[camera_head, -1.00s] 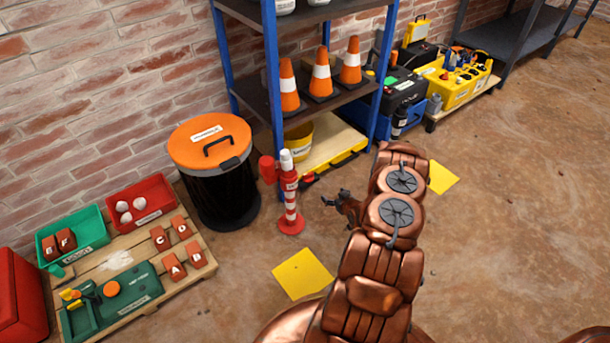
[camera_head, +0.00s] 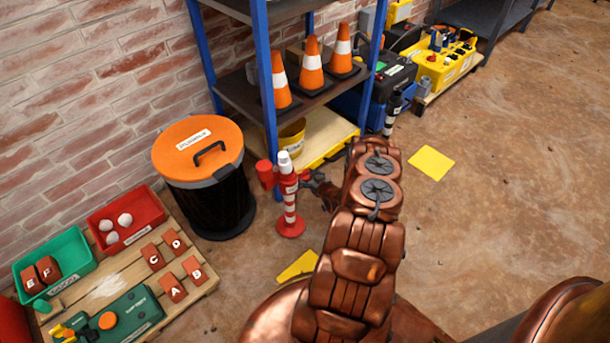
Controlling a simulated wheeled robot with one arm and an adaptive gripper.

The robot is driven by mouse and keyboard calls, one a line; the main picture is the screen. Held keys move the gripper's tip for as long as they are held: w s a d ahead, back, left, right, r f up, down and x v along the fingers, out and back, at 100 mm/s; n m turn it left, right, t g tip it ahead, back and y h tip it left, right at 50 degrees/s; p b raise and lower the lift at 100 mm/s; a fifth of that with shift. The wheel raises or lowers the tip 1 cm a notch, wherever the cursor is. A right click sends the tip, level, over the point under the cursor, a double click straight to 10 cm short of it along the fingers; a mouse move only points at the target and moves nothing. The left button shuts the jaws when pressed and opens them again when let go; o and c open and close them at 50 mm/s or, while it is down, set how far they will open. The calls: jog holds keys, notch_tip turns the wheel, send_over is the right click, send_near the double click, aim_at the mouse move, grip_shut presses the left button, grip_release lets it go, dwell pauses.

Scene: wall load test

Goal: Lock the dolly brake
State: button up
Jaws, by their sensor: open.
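A low wooden dolly (camera_head: 424,103) stands at the back right, by the wall, with a yellow crate (camera_head: 447,66) of tools on it. No brake can be made out clearly on it. My gripper (camera_head: 308,178) is open, low over the floor and just right of a red post (camera_head: 290,205) with white bands. Whether it touches the post cannot be told. My arm hides part of the gripper and the floor behind it.
A blue-framed shelf (camera_head: 262,95) with orange cones (camera_head: 312,65) stands behind the post. A black bin (camera_head: 212,205) with an orange lid is to the left. A pallet (camera_head: 205,290) with trays and lettered blocks lies front left. Floor at right is clear around a yellow square (camera_head: 431,163).

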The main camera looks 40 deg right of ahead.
aim_at(305, 174)
jog(key=shift+b+x, duration=0.3)
jog(key=shift+x, duration=1.45)
jog(key=shift+c, duration=0.3)
jog(key=c, duration=1.1)
